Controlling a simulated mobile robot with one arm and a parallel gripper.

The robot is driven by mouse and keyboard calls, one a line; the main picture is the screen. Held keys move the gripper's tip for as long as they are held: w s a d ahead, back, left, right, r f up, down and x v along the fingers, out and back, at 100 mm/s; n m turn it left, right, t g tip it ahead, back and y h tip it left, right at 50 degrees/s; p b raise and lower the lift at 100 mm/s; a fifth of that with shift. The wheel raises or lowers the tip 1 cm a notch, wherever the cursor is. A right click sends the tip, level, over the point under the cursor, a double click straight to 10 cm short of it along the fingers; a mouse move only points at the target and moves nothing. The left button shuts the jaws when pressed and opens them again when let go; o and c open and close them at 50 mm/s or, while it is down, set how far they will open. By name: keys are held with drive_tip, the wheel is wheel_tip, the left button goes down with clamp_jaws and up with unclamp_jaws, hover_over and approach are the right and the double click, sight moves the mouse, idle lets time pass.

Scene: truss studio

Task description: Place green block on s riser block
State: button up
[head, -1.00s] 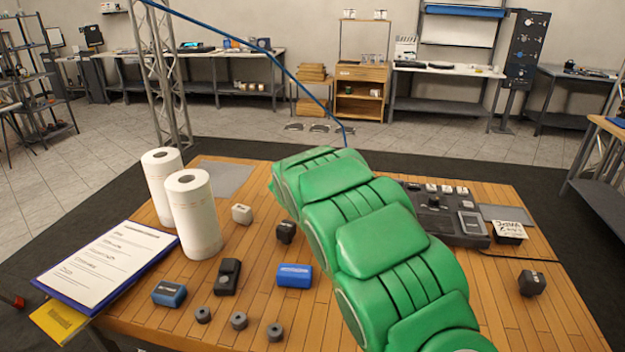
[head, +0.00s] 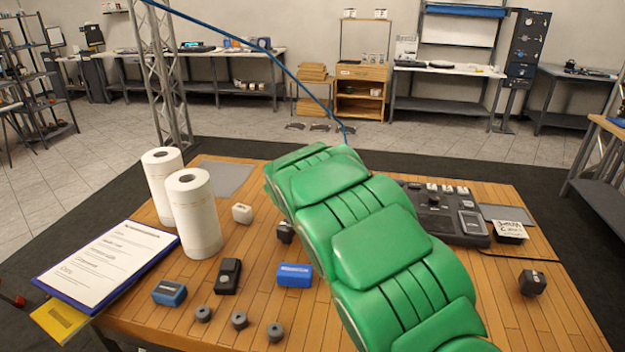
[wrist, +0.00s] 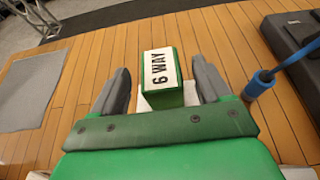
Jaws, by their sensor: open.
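In the wrist view a green block (wrist: 163,97) with a white "6 WAY" label stands between the fingers of my gripper (wrist: 160,66). The fingers are open, one on each side of the block, with a gap showing on both sides. A white piece (wrist: 142,103) shows low beside the green block, partly covered by it. It may be the riser block under it, but I cannot tell for sure. In the head view my green arm hides the gripper, the green block and any riser.
On the wooden table are two paper rolls (head: 192,215), a clipboard (head: 105,262), a blue block (head: 294,275), several grey rings (head: 240,320) and a black console (head: 440,215). A blue rod (wrist: 285,68) and a grey mat (wrist: 30,85) flank the gripper in the wrist view.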

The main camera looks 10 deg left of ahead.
drive_tip(key=v, duration=1)
